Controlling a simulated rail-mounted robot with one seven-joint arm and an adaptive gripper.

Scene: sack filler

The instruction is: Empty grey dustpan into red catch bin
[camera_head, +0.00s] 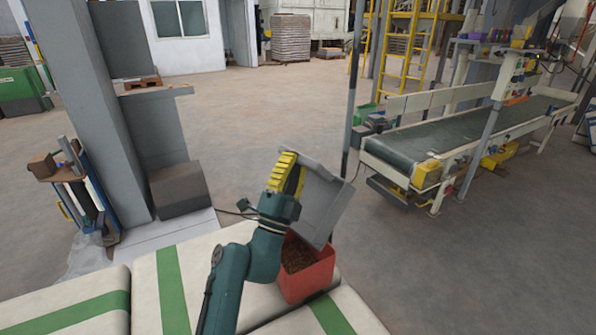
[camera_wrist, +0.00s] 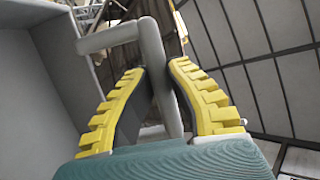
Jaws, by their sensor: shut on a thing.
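The grey dustpan (camera_head: 322,205) is in the air, steeply tilted above the red catch bin (camera_head: 309,280). Its lower edge is over the bin's opening in the head view. My gripper (camera_head: 287,172), with yellow ridged fingers, is shut on the dustpan's handle. In the wrist view the grey handle (camera_wrist: 158,75) passes between the fingers (camera_wrist: 160,95), and the pan (camera_wrist: 50,75) fills the left side. The red bin stands on pale sacks and has brown granular matter inside. Part of the bin's opening is hidden by the dustpan. I cannot tell whether anything remains in the pan.
Pale sacks with green stripes (camera_head: 172,290) lie under the bin. A dark upright post (camera_head: 354,95) stands close behind the dustpan. A conveyor (camera_head: 450,135) is at the right, and a grey column (camera_head: 95,110) at the left. The floor between is open.

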